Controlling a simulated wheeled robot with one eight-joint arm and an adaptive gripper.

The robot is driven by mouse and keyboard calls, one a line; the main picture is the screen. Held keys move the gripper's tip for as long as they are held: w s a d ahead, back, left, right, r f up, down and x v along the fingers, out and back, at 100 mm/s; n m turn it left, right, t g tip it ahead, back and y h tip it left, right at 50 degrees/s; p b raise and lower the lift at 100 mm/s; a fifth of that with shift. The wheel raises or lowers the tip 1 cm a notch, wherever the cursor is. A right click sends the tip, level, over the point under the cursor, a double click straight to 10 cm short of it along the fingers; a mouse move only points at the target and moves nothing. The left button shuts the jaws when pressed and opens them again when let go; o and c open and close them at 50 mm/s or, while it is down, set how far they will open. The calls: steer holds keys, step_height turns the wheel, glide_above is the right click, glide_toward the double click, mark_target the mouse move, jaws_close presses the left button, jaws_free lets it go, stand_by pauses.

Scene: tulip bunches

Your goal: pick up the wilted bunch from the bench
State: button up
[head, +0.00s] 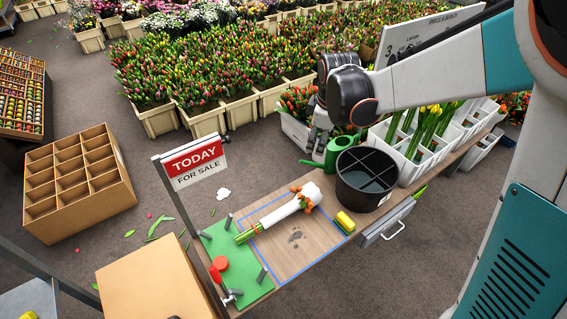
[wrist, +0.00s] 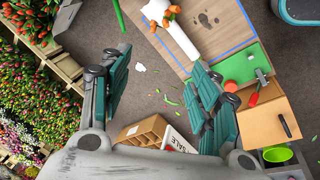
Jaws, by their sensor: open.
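The wilted bunch (head: 285,211) is wrapped in white paper, with drooping orange heads at its right end and green stems at its left end. It lies on the wooden bench (head: 322,258), partly inside a blue taped outline, its stem end over the green mat (head: 232,264). In the wrist view the bunch (wrist: 178,36) is at the top centre, beyond my fingers. My gripper (head: 320,140) hangs above and behind the bench, apart from the bunch. In the wrist view my gripper (wrist: 158,82) is open, with nothing between its fingers.
A black divided bucket (head: 366,182) and green watering can (head: 330,154) stand right of the bunch. A yellow sponge (head: 345,221) lies near the front edge. A TODAY sign (head: 194,161) rises at the left end. Short upright pegs and a red round item (head: 221,263) are on the mat.

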steer(key=w+a+f+n+g, duration=0.1)
steer(key=w+a+f+n, duration=0.2)
steer(key=f, duration=0.4)
steer(key=w+a+f+n+g, duration=0.1)
steer(key=w+a+f+n, duration=0.15)
steer(key=f, duration=0.45)
steer(key=n+g, duration=0.1)
steer(key=n, duration=0.4)
glide_above(284, 209)
step_height(284, 209, down, 17)
steer(key=shift+h, duration=0.3)
step_height(284, 209, down, 9)
steer(key=shift+d+f+b, duration=0.15)
steer(key=shift+b, duration=0.85)
steer(key=shift+a+f+b, duration=0.2)
steer(key=shift+f+b, duration=1.25)
steer(key=shift+f, duration=1.25)
steer(key=shift+r, duration=0.1)
jaws_close()
